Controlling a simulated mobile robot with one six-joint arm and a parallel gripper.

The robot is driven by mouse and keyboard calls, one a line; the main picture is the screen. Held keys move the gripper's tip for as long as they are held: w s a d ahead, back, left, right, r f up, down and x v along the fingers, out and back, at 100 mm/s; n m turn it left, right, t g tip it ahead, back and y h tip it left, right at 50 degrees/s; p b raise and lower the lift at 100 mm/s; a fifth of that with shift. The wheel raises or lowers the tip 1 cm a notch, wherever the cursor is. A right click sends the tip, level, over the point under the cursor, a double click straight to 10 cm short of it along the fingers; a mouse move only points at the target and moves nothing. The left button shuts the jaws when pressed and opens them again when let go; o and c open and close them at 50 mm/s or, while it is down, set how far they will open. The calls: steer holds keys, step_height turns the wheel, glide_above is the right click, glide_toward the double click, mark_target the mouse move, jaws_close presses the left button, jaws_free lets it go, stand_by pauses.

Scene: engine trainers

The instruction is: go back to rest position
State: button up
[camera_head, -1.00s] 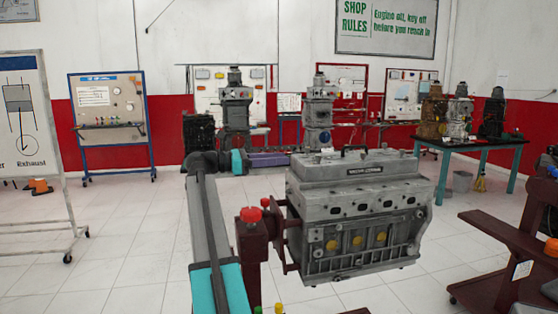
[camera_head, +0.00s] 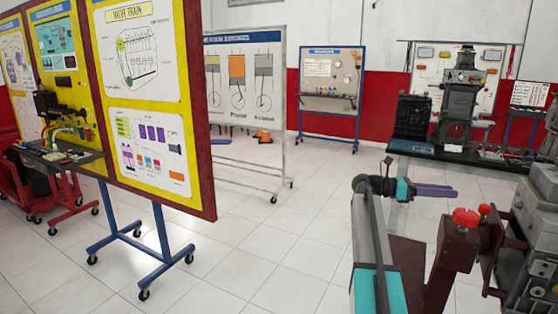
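My gripper (camera_head: 436,191) is at the end of my grey and teal arm, right of centre. It points to the right in the picture, with dark purple-grey fingers seen nearly side-on. I cannot tell whether they are apart or together. No held object shows. A grey engine block (camera_head: 533,245) on a dark red stand (camera_head: 450,265) with red knobs is cut off by the right edge. The gripper appears apart from the engine in the picture.
A yellow valve train board (camera_head: 150,100) on blue wheeled legs stands at left. Behind it are a white piston chart (camera_head: 243,75) and a blue-framed board (camera_head: 331,90). A dark engine (camera_head: 460,100) stands at back right. The tiled floor (camera_head: 260,240) in the middle is clear.

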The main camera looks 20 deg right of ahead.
steer(key=w+a+f+n+t+h+p, duration=0.1)
steer(key=w+a+f+n+t+h, duration=0.1)
steer(key=w+a+f+n+t, duration=0.95)
steer(key=w+a+f+n+t+h+p, duration=0.1)
steer(key=w+a+f+n+t+h, duration=0.1)
steer(key=w+a+f+n+t, duration=1.1)
steer(key=a+f+n+y, duration=1.3)
steer(key=a+f+n, duration=0.2)
steer(key=a+f, duration=0.85)
steer(key=s+a+f+n+g+y+p, duration=0.1)
steer(key=s+a+f+n+g+y, duration=0.3)
steer(key=s+a+f, duration=0.45)
steer(key=s+a+f+n+g+y, duration=0.3)
steer(key=s+a+f+n, duration=0.25)
steer(key=s+f, duration=0.65)
steer(key=s+d+n+g, duration=0.1)
steer(key=s+n+g, duration=0.4)
steer(key=s, duration=0.9)
steer(key=s+d+n+g+h, duration=0.1)
steer(key=s+n+g, duration=0.4)
steer(key=s, duration=0.8)
steer(key=shift+s+d+r+g, duration=0.35)
steer(key=shift+d+g, duration=0.2)
steer(key=shift+g, duration=0.2)
